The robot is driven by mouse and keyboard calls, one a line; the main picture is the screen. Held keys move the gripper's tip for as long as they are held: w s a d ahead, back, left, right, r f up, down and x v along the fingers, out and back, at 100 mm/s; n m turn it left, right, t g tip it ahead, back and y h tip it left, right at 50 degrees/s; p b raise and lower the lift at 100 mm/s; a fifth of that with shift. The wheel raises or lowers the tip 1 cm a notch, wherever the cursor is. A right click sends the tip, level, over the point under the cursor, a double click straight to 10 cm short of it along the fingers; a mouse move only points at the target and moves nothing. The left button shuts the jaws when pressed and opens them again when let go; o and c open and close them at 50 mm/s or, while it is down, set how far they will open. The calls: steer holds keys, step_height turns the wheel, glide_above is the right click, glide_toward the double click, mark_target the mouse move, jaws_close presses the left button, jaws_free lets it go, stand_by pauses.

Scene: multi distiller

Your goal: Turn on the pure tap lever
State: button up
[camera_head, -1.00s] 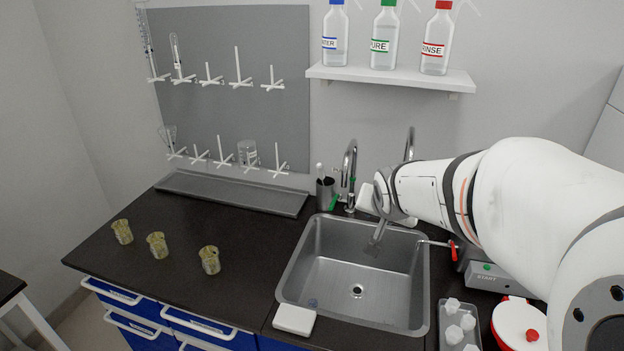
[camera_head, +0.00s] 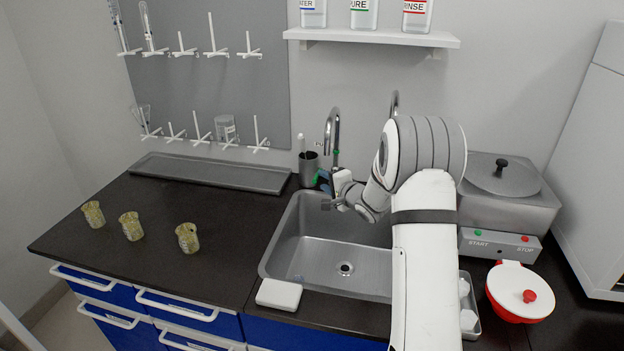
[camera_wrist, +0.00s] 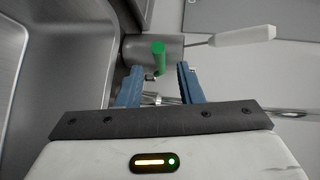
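The pure tap's lever shows as a green piece (camera_wrist: 159,57) in the wrist view, and as a small green patch (camera_head: 317,177) in the head view. It is at the base of the left curved metal tap (camera_head: 334,132), behind the sink (camera_head: 290,235). My gripper (camera_wrist: 159,78) is open, with two blue fingers either side of the lever's line. The lever is just ahead of or between the fingertips; I cannot tell if they touch it. In the head view my gripper (camera_head: 325,188) is beside the tap, above the sink's back edge, partly hidden by my wrist.
A dark cup (camera_head: 309,170) with a white-handled brush stands close left of the tap. A second tap (camera_head: 395,102) is mostly hidden behind my arm. The shelf (camera_head: 380,38) holds labelled bottles. A distiller (camera_head: 505,205) stands right. Three beakers (camera_head: 187,238) are on the left counter.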

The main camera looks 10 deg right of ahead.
steer(key=x, duration=0.7)
steer(key=shift+p, duration=0.3)
steer(key=shift+w+a, duration=0.1)
steer(key=shift+w, duration=0.05)
jaws_close()
